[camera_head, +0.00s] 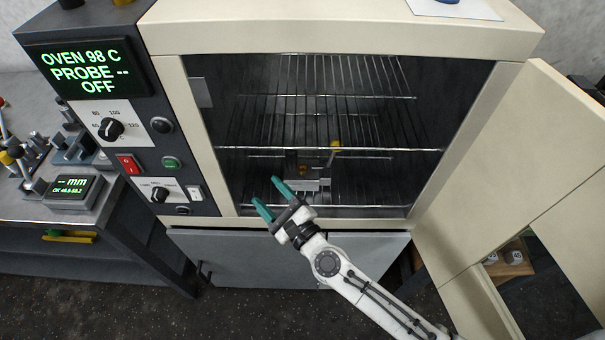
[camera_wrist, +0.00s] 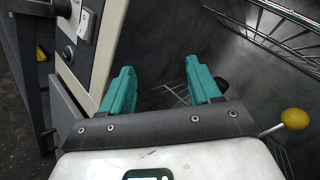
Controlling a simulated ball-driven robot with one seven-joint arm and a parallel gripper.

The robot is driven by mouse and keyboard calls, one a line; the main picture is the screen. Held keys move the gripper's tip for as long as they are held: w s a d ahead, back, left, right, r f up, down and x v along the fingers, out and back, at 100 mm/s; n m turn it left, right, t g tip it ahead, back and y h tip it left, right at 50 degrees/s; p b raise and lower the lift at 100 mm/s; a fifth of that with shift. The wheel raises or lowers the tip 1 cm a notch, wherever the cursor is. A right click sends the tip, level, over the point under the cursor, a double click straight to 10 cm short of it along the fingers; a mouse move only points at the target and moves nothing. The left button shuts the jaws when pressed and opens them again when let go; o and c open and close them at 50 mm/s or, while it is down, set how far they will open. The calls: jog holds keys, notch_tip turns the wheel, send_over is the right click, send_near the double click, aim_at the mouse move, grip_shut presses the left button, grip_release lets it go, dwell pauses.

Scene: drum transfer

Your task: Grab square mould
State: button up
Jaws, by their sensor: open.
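A grey metal block with an amber-brown part on top (camera_head: 311,185), which looks like the square mould, sits low inside the open oven (camera_head: 340,28). It is small and partly dark, so its exact shape is unclear. A yellow ball knob (camera_head: 335,144) stands just above and right of it; a yellow ball on a thin rod also shows at the right of the wrist view (camera_wrist: 294,118). My gripper (camera_head: 267,190) is at the oven's opening, left of the block. Its teal fingers are apart and empty, also in the wrist view (camera_wrist: 160,68). The mould is not clearly visible there.
Wire racks (camera_head: 325,97) cross the oven above the block. The oven door (camera_head: 530,170) stands open at right. The control panel (camera_head: 125,120) is left of the opening, close to my gripper. A bench with a gauge (camera_head: 72,190) stands farther left.

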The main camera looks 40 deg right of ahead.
aim_at(293, 166)
jog(key=w+d+f+m+g+h, duration=0.1)
jog(key=d+m+h, duration=0.1)
jog(key=d+m, duration=0.1)
jog(key=w+d+f+m+g+h, duration=0.1)
jog(key=d+f+m+h, duration=0.1)
jog(key=m, duration=0.3)
jog(key=w+d+f+m+g+h, duration=0.1)
jog(key=d+f+m+h, duration=0.1)
jog(key=d+m+h, duration=0.1)
jog(key=shift+d+m+g+h, duration=0.3)
jog(key=shift+d+m, duration=0.3)
jog(key=shift+d, duration=0.15)
jog(key=shift+s+d+x, duration=0.1)
jog(key=shift+d+x, duration=0.1)
jog(key=shift+x, duration=1.1)
jog(key=shift+s+d+x, duration=0.1)
jog(key=shift+d+x, duration=0.05)
jog(key=shift+x, duration=1.15)
jog(key=shift+c, duration=0.3)
grip_shut()
jog(key=shift+r+p, duration=0.15)
jog(key=shift+p, duration=0.15)
